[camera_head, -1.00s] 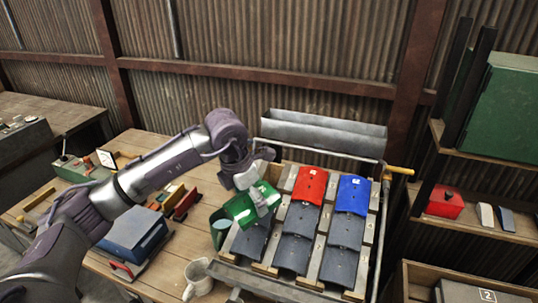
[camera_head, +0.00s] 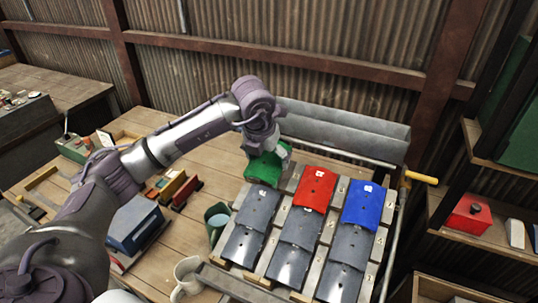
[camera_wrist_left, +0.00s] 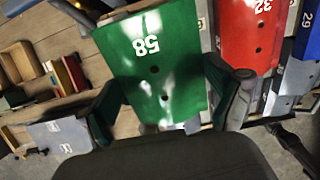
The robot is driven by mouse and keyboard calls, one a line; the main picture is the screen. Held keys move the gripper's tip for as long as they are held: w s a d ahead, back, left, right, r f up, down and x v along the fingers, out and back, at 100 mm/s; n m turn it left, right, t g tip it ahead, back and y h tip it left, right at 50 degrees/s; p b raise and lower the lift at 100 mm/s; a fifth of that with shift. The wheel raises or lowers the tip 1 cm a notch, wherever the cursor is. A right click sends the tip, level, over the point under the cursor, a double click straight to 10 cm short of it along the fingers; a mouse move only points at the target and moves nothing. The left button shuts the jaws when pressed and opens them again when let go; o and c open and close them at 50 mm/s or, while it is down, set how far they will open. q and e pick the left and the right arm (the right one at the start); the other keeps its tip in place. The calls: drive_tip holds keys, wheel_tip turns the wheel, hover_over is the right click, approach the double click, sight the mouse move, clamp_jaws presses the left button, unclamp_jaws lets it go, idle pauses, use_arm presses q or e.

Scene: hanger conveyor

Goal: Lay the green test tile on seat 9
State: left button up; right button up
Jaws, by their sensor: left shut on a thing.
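The green test tile (camera_head: 264,169), marked 58 in the left wrist view (camera_wrist_left: 152,75), is at the top end of the left column of the sloped rack (camera_head: 232,281). My left gripper (camera_head: 279,151) is shut on it, with one finger at each side in the left wrist view. I cannot tell whether the tile touches the rack. To its right are the red tile (camera_head: 315,188), marked 32 in the left wrist view (camera_wrist_left: 250,38), and the blue tile (camera_head: 362,206). Grey tiles (camera_head: 258,206) lie below them in all columns. Seat numbers are not readable. My right gripper is not in view.
A grey metal trough (camera_head: 345,132) runs behind the rack. A blue box (camera_head: 136,224) and small blocks (camera_head: 180,190) lie farther left. A yellow-handled bar (camera_head: 420,178) sticks out at right.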

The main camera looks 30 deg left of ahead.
sight(270, 170)
use_arm(q)
drive_tip(key=shift+b+x, duration=0.45)
drive_tip(key=shift+x, duration=0.7)
drive_tip(key=b+x, duration=0.1)
drive_tip(key=x, duration=0.1)
drive_tip(key=shift+w+f, duration=0.25)
drive_tip(key=shift+f, duration=0.1)
drive_tip(key=shift+s+f+b, duration=0.1)
drive_tip(key=shift+f+b, duration=0.35)
drive_tip(key=shift+b, duration=0.25)
drive_tip(key=o, duration=1)
drive_tip(key=shift+d, duration=0.1)
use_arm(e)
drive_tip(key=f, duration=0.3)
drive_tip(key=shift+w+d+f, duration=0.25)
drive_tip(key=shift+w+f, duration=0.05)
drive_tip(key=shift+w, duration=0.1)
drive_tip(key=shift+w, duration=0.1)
